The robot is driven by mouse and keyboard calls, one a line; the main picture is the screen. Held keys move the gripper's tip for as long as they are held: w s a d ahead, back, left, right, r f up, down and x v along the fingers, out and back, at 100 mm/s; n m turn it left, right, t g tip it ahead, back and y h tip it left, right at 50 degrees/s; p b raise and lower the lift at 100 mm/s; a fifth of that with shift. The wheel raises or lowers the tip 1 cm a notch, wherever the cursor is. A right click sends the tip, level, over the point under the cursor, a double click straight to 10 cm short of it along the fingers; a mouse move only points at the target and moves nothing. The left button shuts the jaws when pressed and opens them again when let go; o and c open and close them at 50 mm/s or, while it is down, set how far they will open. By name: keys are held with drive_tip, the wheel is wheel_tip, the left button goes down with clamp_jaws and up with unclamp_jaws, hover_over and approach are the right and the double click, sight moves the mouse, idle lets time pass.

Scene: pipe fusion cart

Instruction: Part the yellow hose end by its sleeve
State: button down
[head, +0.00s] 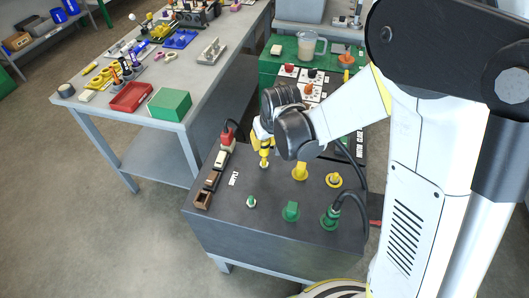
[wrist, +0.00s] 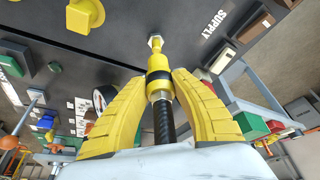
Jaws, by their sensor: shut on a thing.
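The yellow hose end (head: 264,153) stands upright at a metal fitting (head: 264,165) on the dark cart top. In the wrist view the hose end (wrist: 158,64) has a yellow sleeve with a black band, a metal collar below and a black hose running back toward my wrist. Its narrow tip meets the metal fitting (wrist: 155,42); I cannot tell whether it is latched. My gripper (wrist: 160,78), with yellow ribbed fingers, is shut on the hose end around the sleeve. In the head view my gripper (head: 263,138) partly hides the upper hose end.
The cart top (head: 225,225) also carries yellow caps (head: 300,172), a green cap (head: 291,211), a green hose end (head: 330,218) with a black hose, and a bare fitting (head: 251,202). A red hose end (head: 228,135) stands at the left. A grey workbench (head: 150,75) lies beyond.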

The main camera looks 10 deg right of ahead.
drive_tip(key=shift+r+p, duration=3.25)
drive_tip(key=shift+r, duration=1.3)
drive_tip(key=shift+f, duration=0.1)
